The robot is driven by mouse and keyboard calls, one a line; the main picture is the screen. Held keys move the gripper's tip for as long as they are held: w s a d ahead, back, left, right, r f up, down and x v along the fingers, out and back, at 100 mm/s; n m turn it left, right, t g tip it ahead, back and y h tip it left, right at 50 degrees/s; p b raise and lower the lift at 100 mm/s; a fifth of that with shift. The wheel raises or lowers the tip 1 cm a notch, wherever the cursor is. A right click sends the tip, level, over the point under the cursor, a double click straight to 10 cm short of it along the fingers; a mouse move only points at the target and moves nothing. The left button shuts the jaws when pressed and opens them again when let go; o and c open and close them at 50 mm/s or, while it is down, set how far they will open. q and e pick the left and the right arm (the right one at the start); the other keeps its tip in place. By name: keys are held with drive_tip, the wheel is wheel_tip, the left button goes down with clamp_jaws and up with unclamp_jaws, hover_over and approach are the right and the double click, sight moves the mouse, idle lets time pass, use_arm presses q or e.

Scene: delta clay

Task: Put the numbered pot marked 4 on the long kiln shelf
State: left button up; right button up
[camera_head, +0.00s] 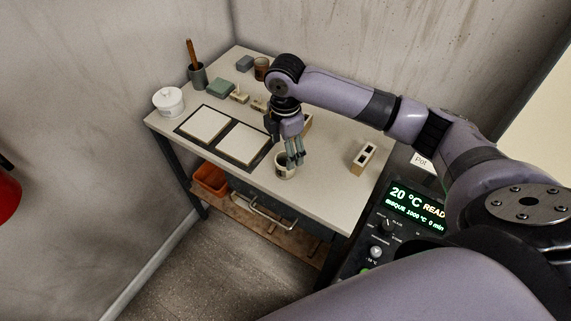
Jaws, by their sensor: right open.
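A small cream pot (284,172) stands near the front edge of the table, by the right end of a dark-framed board; any number on it is too small to read. My right gripper (294,161) is open and points down, its fingers at the pot's rim; I cannot tell whether they touch it. The dark-framed board (218,147) carries two pale flat slabs side by side. I cannot tell whether this is the long kiln shelf. My left gripper is not in view.
A white lidded tub (169,101), a grey cup with tools (197,77), a green block (221,88) and a brown cup (262,69) stand farther back. A holed block (363,156) lies right. A control panel (414,207) stands beside the table's right end.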

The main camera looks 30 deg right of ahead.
drive_tip(key=shift+a+f, duration=0.1)
drive_tip(key=shift+f, duration=0.65)
drive_tip(key=shift+s+f, duration=0.1)
drive_tip(key=shift+f, duration=0.15)
wheel_tip(320, 180, down, 4)
drive_tip(key=shift+r+p, duration=0.2)
drive_tip(key=shift+p, duration=0.4)
drive_tip(key=shift+f, duration=0.65)
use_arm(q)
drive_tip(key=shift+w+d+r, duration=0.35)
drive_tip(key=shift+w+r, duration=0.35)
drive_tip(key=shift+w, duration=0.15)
use_arm(e)
drive_tip(key=shift+c, duration=0.4)
drive_tip(key=c, duration=0.5)
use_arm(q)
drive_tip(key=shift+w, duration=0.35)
use_arm(e)
drive_tip(key=shift+d, duration=0.2)
drive_tip(key=c, duration=0.8)
